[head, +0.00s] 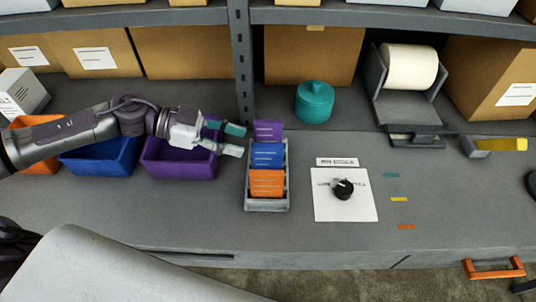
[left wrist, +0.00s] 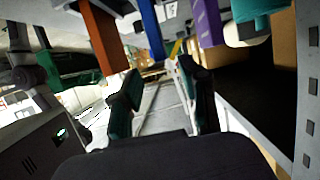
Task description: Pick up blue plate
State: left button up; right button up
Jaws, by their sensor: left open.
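The blue plate (head: 267,155) stands in the middle of a grey slotted rack (head: 267,206), between a purple plate (head: 269,131) behind and an orange plate (head: 267,183) in front. My left gripper (head: 234,140) is open just left of the rack, its fingers pointing right toward the plates and apart from the blue one. In the left wrist view, the fingers (left wrist: 158,95) are spread with nothing gripped. The blue plate (left wrist: 152,30) shows edge-on beyond them, between the orange plate (left wrist: 104,38) and the purple plate (left wrist: 207,22). My right gripper is not seen.
Purple (head: 180,165), blue (head: 100,160) and orange (head: 38,160) bins stand under my left arm. A teal jar (head: 314,103) is behind right of the rack. A white card (head: 345,205) with a black knob lies right. A shelf post (head: 241,60) rises behind.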

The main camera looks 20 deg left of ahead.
aim_at(261, 145)
pick_arm(q)
jog(key=shift+w+d, duration=0.1)
jog(key=shift+d, duration=0.15)
jog(key=p+x, duration=0.2)
jog(key=x, duration=0.2)
jog(key=shift+w+d+r, duration=0.1)
jog(key=shift+d, duration=0.05)
jog(key=shift+w+d+f, duration=0.2)
jog(key=shift+d+f, duration=0.05)
jog(key=shift+d, duration=0.15)
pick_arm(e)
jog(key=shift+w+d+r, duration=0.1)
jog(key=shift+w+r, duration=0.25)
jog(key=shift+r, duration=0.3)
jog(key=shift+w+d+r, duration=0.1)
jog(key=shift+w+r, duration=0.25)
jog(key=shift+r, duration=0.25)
pick_arm(q)
jog(key=shift+s, duration=0.1)
grip_shut()
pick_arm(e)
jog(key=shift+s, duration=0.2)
